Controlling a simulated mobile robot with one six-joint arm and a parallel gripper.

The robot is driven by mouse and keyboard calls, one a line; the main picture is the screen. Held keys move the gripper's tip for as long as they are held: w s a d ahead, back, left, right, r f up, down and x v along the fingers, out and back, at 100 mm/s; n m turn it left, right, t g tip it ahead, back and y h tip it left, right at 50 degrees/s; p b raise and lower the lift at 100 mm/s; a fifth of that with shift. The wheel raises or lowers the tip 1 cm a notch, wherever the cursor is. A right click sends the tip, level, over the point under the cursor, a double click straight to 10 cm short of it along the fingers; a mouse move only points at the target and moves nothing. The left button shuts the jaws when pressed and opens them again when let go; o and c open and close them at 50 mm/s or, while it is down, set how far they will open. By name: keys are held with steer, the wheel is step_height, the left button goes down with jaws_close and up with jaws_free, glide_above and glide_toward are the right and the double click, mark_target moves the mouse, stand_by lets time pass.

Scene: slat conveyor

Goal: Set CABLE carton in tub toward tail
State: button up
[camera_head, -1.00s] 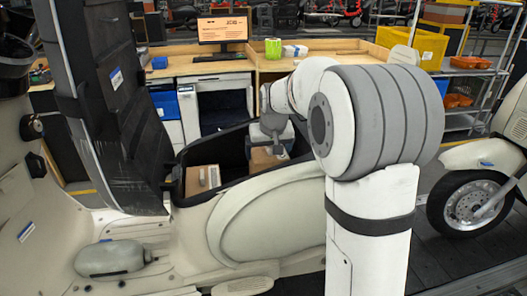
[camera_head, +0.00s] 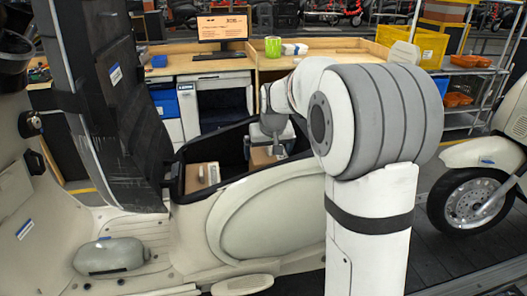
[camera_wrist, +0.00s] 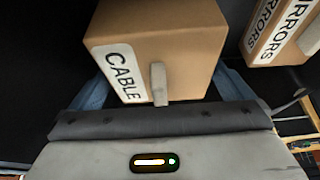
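The CABLE carton (camera_wrist: 178,35) is a brown box with a white label and a pale grey handle. In the head view it (camera_head: 262,156) sits in the right part of the dark-lined tub (camera_head: 234,174) in the cream scooter, partly hidden by my gripper (camera_head: 277,140). In the wrist view my gripper (camera_wrist: 160,88) has its blue-grey fingers wide apart on either side of the carton, with the handle between them. The fingers are not closed on the handle. Finger contact with the carton's sides cannot be told.
The MIRRORS carton (camera_wrist: 283,28) is beside it; a brown carton (camera_head: 202,177) stands in the tub's left part. The raised black seat (camera_head: 110,100) stands at the tub's left end. A workbench (camera_head: 320,58) is behind; another scooter's wheel (camera_head: 468,195) is at right.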

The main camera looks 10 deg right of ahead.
steer(key=shift+r, duration=0.1)
steer(key=v, duration=0.7)
steer(key=shift+s+r, duration=0.15)
steer(key=shift+r, duration=0.15)
